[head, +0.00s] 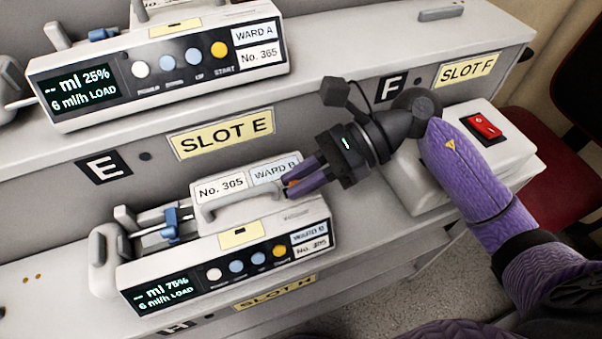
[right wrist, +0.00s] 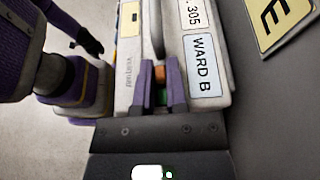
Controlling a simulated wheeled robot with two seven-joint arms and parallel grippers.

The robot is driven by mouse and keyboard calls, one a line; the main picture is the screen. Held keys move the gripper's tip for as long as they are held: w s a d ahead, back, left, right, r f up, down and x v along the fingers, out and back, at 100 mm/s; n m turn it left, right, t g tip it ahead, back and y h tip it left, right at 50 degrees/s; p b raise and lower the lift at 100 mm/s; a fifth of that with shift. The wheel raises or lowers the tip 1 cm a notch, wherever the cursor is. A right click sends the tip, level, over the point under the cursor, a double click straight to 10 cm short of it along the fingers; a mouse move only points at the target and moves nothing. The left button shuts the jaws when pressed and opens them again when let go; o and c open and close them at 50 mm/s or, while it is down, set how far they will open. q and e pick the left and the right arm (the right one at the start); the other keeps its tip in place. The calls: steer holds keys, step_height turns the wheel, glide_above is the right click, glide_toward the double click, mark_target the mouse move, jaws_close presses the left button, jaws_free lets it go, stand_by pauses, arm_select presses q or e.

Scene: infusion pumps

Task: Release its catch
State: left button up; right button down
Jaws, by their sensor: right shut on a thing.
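The lower infusion pump (head: 225,262) carries WARD B labels and its screen reads 75%. A grey carry handle (head: 240,204) runs along its top. My right gripper (head: 297,184) reaches the pump's right end, beside the handle. Its purple fingers are shut on a small orange catch (right wrist: 160,74), which shows between them in the right wrist view. A green patch lies just below the orange part, and the fingers hide most of the catch. In the right wrist view, a dark hand-like shape (right wrist: 88,42) at the upper left looks like my left gripper; its jaws are unclear.
Another pump (head: 165,62), marked WARD A and 25%, stands on the upper shelf above SLOT E. A white box with a red switch (head: 483,127) stands at the right by SLOT F. A dark red chair (head: 550,150) is behind it.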

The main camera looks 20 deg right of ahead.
steer(key=shift+d+f+b, duration=0.25)
steer(key=shift+d+b, duration=0.4)
steer(key=shift+d, duration=0.1)
steer(key=shift+d+r, duration=0.1)
steer(key=shift+d, duration=0.3)
steer(key=shift+r, duration=0.15)
steer(key=c, duration=0.6)
jaws_free()
steer(key=shift+c, duration=0.2)
steer(key=shift+d, duration=0.1)
arm_select(q)
steer(key=shift+s+f+p, duration=0.2)
steer(key=shift+s+p, duration=0.1)
steer(key=shift+p, duration=0.15)
arm_select(e)
steer(key=v, duration=0.9)
steer(key=shift+d, duration=0.3)
arm_select(q)
steer(key=shift+s, duration=0.25)
arm_select(e)
steer(key=shift+w+r, duration=0.1)
steer(key=shift+r, duration=0.05)
